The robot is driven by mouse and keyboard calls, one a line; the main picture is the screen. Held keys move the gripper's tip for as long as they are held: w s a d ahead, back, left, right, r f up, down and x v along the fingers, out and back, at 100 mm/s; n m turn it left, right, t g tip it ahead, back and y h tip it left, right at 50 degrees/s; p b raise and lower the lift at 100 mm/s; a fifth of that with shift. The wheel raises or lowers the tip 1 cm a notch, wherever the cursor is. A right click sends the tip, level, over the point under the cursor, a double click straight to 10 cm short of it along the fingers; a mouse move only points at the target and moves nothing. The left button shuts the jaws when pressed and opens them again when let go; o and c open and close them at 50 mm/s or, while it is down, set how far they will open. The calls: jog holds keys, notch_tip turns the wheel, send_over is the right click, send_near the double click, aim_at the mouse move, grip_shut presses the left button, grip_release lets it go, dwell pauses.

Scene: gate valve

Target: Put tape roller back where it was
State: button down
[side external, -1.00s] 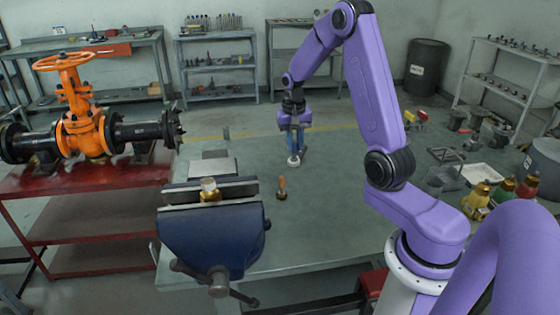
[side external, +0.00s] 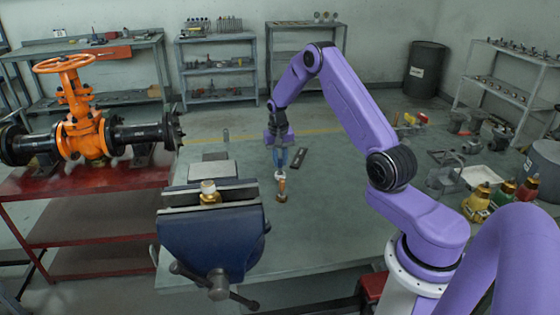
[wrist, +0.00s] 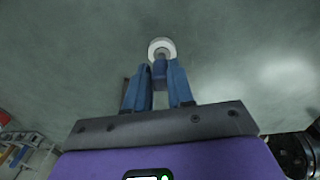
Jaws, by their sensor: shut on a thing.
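The white tape roller (wrist: 161,48) shows in the wrist view as a small round white roll just past my fingertips. My gripper (wrist: 160,75) has its blue fingers shut on it, with a dark part of it between the tips. In the side view, my gripper (side external: 280,160) points down over the bench, and the roller (side external: 281,174) shows as a small white spot below the fingers. It appears right above or behind a wooden-handled tool; the exact gap to the bench is unclear.
The wooden-handled tool (side external: 282,191) stands on the bench (side external: 320,230). A blue vise (side external: 212,235) holding a brass fitting (side external: 209,196) is to the left. A flat dark object (side external: 297,158) lies just right of my gripper. Bottles (side external: 478,198) stand at the right.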

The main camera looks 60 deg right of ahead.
jog(key=shift+f, duration=0.4)
jog(key=c, duration=1)
grip_release()
jog(key=shift+f, duration=0.15)
jog(key=r, duration=1.1)
jog(key=shift+a, duration=0.25)
jog(key=shift+a+r, duration=0.1)
jog(key=shift+r, duration=0.55)
